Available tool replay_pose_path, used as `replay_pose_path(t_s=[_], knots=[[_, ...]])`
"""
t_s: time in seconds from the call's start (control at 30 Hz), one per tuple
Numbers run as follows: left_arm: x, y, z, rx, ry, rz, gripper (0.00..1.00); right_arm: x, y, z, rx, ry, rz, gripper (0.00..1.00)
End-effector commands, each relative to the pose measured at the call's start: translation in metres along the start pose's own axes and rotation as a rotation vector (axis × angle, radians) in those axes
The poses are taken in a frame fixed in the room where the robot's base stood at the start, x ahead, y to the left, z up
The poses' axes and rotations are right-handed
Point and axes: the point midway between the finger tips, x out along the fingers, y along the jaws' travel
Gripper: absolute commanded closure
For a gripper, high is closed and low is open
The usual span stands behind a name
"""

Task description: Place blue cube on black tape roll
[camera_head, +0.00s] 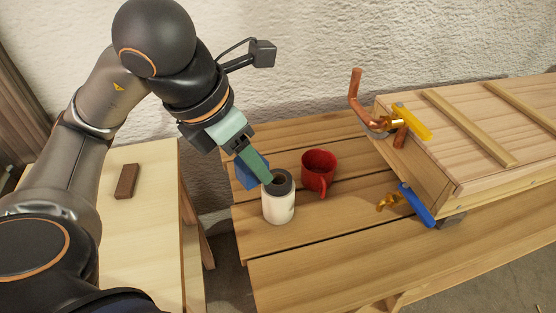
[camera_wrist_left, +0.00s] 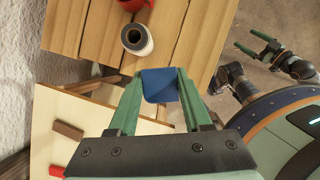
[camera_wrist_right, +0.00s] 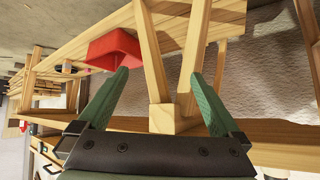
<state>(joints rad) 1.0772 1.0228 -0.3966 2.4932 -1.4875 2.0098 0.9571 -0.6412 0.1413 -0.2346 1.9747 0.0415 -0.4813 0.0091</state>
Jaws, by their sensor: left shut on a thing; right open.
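The blue cube (camera_head: 245,176) is held between the fingertips of my left gripper (camera_head: 257,170), partly hidden behind a finger. It also shows clearly in the left wrist view (camera_wrist_left: 160,86). The black tape roll (camera_head: 279,182) appears as a dark ring on top of a white cylinder (camera_head: 279,206) on the slatted bench. In the head view the cube appears just left of the roll; in the left wrist view they appear apart. My right gripper (camera_wrist_right: 156,90) is open and empty.
A red mug (camera_head: 319,170) stands right of the cylinder. A copper pipe (camera_head: 358,95) with a yellow-handled valve and a blue-handled valve (camera_head: 417,205) are at a wooden crate (camera_head: 440,170). A brown block (camera_head: 127,181) lies on the left table. A red container (camera_wrist_right: 115,50) shows in the right wrist view.

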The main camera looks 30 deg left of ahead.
Motion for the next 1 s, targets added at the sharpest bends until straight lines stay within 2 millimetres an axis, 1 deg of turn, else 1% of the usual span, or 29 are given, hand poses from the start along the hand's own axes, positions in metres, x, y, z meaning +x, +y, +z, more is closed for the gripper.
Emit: replay_pose_path(t_s=[0.03, 0.13, 0.2, 0.4, 0.63, 0.67, 0.7, 0.73, 0.8, 0.9, 1.0], knots=[[0.002, 0.002, 0.004, -0.002, 0.007, -0.005, 1.0, -0.005, 0.002, 0.002, 0.002, -0.01, 0.006, 0.0], [0.01, 0.008, 0.009, -0.003, 0.009, -0.003, 1.0, -0.01, 0.007, 0.001, 0.003, -0.011, 0.018, 0.0], [0.009, 0.009, 0.014, -0.002, 0.006, -0.006, 1.0, -0.017, 0.008, -0.006, 0.003, -0.008, 0.024, 0.0], [0.015, 0.012, 0.021, -0.001, 0.005, -0.011, 1.0, -0.034, 0.011, -0.023, 0.007, 0.004, 0.036, 0.0], [0.023, 0.019, 0.023, -0.002, 0.008, -0.002, 1.0, -0.054, 0.017, -0.03, 0.015, -0.008, 0.055, 0.0], [0.028, 0.021, 0.025, -0.004, 0.007, -0.001, 1.0, -0.054, 0.017, -0.028, 0.016, -0.008, 0.056, 0.0], [0.04, 0.027, 0.032, -0.007, 0.006, -0.002, 1.0, -0.051, 0.018, -0.025, 0.017, -0.007, 0.057, 0.0], [0.046, 0.032, 0.036, -0.007, 0.006, -0.001, 1.0, -0.052, 0.018, -0.024, 0.017, -0.008, 0.057, 0.0], [0.065, 0.037, 0.039, -0.005, 0.008, -0.003, 1.0, -0.05, 0.018, -0.021, 0.018, -0.01, 0.057, 0.0], [0.084, 0.045, 0.044, -0.005, 0.006, -0.001, 1.0, -0.05, 0.018, -0.022, 0.018, -0.011, 0.057, 0.0], [0.098, 0.05, 0.048, -0.001, 0.004, 0.0, 1.0, -0.049, 0.017, -0.022, 0.018, -0.01, 0.056, 0.0]])
